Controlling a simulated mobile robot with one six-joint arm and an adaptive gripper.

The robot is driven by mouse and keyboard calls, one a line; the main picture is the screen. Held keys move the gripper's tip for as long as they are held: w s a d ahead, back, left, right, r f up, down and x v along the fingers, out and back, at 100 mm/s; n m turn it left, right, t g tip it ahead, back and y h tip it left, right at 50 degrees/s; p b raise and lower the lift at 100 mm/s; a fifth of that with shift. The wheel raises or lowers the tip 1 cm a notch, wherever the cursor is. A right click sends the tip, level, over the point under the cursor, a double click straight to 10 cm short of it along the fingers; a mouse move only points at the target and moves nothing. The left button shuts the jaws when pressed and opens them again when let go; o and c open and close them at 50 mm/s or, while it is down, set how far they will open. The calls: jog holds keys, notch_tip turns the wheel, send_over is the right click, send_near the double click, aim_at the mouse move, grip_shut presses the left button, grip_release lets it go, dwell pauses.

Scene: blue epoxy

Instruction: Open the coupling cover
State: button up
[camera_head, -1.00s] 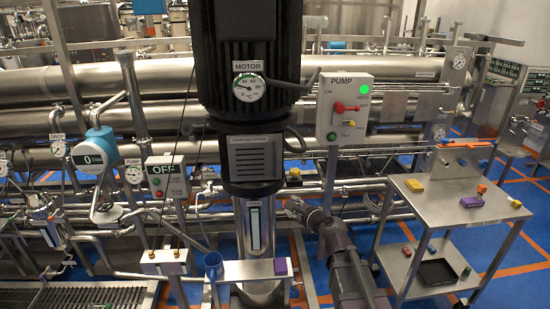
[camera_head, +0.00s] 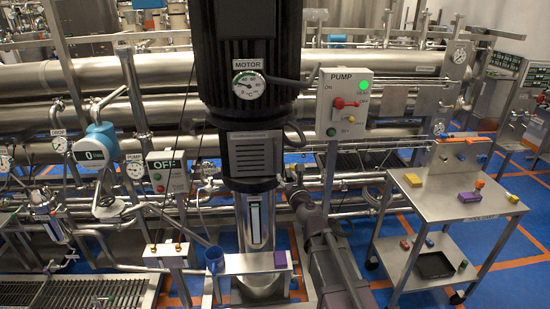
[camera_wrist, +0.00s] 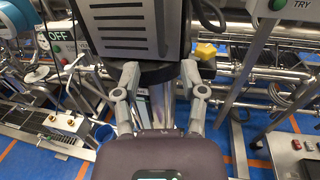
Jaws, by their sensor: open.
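The coupling cover looks to be the grey slotted panel (camera_head: 253,156) on the dark housing under the motor (camera_head: 248,50). It lies flat against the housing and appears closed. It fills the upper left of the wrist view (camera_wrist: 122,25). My gripper (camera_head: 295,188) is just right of the steel column below that housing, lower than the panel. In the wrist view my gripper's two fingers (camera_wrist: 160,73) are spread apart with nothing between them. They point toward the lower edge of the housing, and the right finger tip is right of the panel. I cannot tell any contact.
A pump switch box (camera_head: 344,105) on a post stands to the right. A steel cart (camera_head: 440,207) with small coloured blocks is further right. A low steel bench (camera_head: 250,263) with a purple block (camera_head: 280,259) stands before the column. Pipes (camera_head: 100,110) run behind.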

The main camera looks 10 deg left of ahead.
aim_at(275, 158)
jog(key=x, duration=1.3)
jog(key=shift+w+a, duration=0.2)
jog(key=shift+w, duration=0.1)
grip_shut()
